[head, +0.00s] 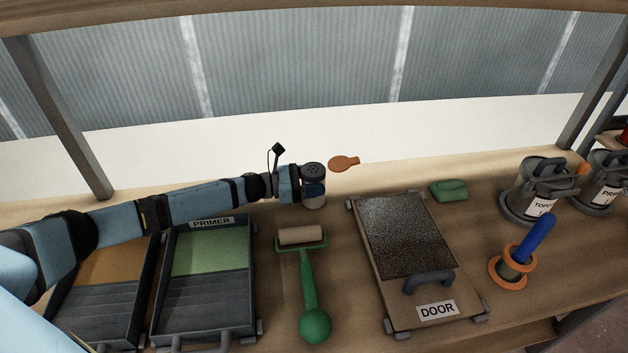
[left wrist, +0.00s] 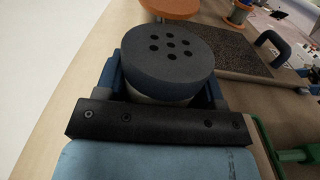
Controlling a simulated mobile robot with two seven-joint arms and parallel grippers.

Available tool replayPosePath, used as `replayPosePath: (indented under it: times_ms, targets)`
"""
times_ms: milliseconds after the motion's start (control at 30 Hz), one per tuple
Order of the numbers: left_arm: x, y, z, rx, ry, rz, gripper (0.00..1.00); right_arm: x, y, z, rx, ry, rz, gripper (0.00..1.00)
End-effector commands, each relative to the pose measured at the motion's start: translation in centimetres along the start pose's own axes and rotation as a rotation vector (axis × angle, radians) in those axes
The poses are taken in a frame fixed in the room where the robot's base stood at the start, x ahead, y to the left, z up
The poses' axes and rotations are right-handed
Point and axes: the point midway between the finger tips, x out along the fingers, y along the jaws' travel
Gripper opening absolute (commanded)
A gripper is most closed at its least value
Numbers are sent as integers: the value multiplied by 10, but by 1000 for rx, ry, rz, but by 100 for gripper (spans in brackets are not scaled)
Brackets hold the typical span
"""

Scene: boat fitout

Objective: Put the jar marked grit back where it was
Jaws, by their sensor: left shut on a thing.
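The jar (head: 313,188) has a dark lid with several holes and a pale body. No grit marking is legible on it. My left gripper (head: 300,189) is shut around the jar, which is upright at the back of the bench. In the left wrist view the jar's lid (left wrist: 168,58) sits between the blue fingers of my left gripper (left wrist: 165,85). I cannot tell whether the jar's base touches the bench. An orange-brown disc with a tab (head: 343,163) lies just behind and right of the jar. My right gripper is not in view.
A green-handled roller (head: 308,270) and the PRIMER tray (head: 207,290) lie in front. The DOOR board (head: 410,312), with a speckled dark panel, is to the right.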

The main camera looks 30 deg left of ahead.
Motion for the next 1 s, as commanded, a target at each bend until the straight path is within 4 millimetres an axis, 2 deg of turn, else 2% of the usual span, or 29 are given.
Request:
replayPosePath:
  times_ms: [167, 200, 267, 300, 667, 1000]
  targets:
    - [0, 0, -4, 1, -2, 0, 24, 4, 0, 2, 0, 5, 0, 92]
    - [0, 0, -3, 1, 0, 0, 72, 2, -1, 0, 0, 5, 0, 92]
    - [0, 0, -3, 0, 0, 0, 86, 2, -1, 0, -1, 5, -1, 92]
    - [0, 0, -3, 0, 0, 0, 88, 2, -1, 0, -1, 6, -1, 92]
    - [-2, 0, 2, -1, 1, 0, 88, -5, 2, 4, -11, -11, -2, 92]
    - [-72, 0, -2, -1, 4, 1, 88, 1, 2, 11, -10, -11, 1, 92]
